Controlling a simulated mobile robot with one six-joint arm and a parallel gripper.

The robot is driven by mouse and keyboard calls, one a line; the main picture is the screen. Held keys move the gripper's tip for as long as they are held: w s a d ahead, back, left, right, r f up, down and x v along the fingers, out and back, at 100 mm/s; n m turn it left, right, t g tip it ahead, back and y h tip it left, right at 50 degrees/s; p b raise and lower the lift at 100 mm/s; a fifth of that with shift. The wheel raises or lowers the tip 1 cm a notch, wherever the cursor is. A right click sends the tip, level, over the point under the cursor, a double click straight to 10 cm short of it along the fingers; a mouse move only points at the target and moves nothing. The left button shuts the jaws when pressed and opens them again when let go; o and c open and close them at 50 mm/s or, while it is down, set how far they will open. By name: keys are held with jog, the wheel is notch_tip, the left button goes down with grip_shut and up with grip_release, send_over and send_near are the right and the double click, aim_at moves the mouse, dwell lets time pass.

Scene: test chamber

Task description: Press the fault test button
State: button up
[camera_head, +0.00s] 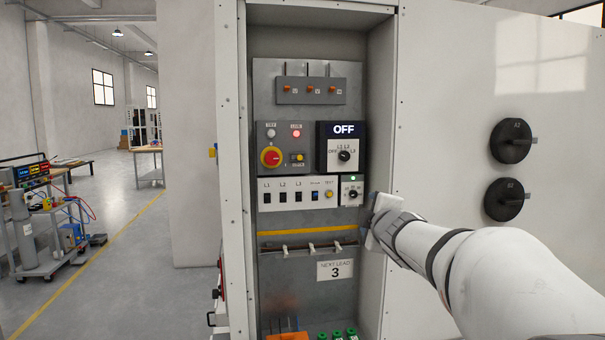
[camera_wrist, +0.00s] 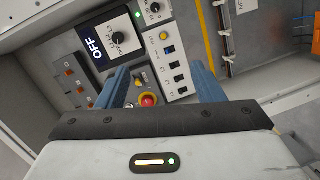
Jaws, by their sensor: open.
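A breaker strip (camera_head: 297,206) in the open cabinet carries three black switches marked L1, L2 and L3, a blue switch (camera_head: 315,195) and a yellow button (camera_head: 329,194) under a label that seems to read TEST. This yellow button also shows in the wrist view (camera_wrist: 164,36), beyond and between my fingers.
A selector panel (camera_head: 341,149) reads OFF. A small dial module (camera_head: 352,191) with a green light stands right of the strip. Below are a yellow bar (camera_head: 305,232) and a NEXT LEAD 3 sign (camera_head: 335,270). The cabinet's side walls bound the recess closely.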

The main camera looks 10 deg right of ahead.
jog(key=r+n, duration=0.1)
jog(key=w+r+n+t+y, duration=0.1)
jog(key=r+n, duration=0.1)
jog(key=w+r+n+y, duration=0.1)
jog(key=r, duration=0.1)
jog(key=shift+w+a+r+t+p, duration=0.1)
jog(key=shift+w+a+t+p, duration=0.05)
jog(key=shift+t+p, duration=0.2)
grip_shut()
dwell(1.2)
